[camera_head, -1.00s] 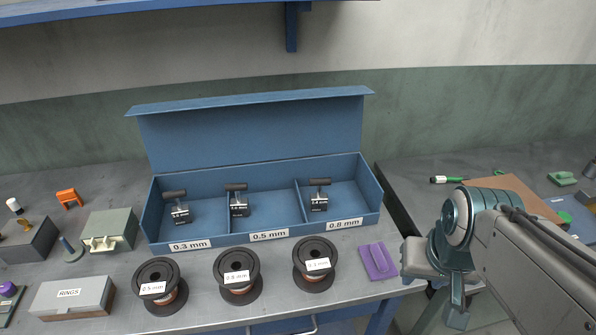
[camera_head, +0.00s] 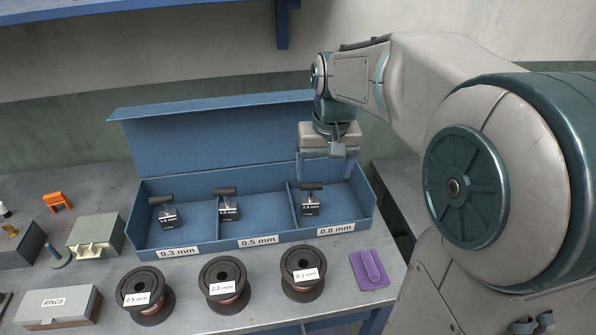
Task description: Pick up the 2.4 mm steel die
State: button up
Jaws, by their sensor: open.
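The steel die (camera_head: 310,207) in the right compartment of the blue box is a small dark block with a black T-handle on top. Its small label seems to read 2.4 mm. Two similar dies stand in the other compartments, one on the left (camera_head: 168,218) and one in the middle (camera_head: 230,211); their labels are hard to read. My gripper (camera_head: 325,176) points down over the right compartment, its fingers apart and empty. It appears above and slightly behind the right die's handle; the exact gap cannot be told.
The blue box (camera_head: 255,240) has an upright lid behind and low dividers. Several copper spools (camera_head: 222,285) stand in front, with a purple object (camera_head: 370,269) at right. A grey RINGS box (camera_head: 62,305), a green-grey box (camera_head: 95,237) and an orange part (camera_head: 57,202) are at left.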

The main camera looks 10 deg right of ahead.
jog(key=g, duration=0.1)
send_over(311, 185)
jog(key=f+p, duration=0.2)
jog(key=f, duration=1.2)
jog(key=shift+w+f, duration=0.1)
jog(key=shift+w, duration=0.1)
jog(key=c, duration=1.7)
grip_shut()
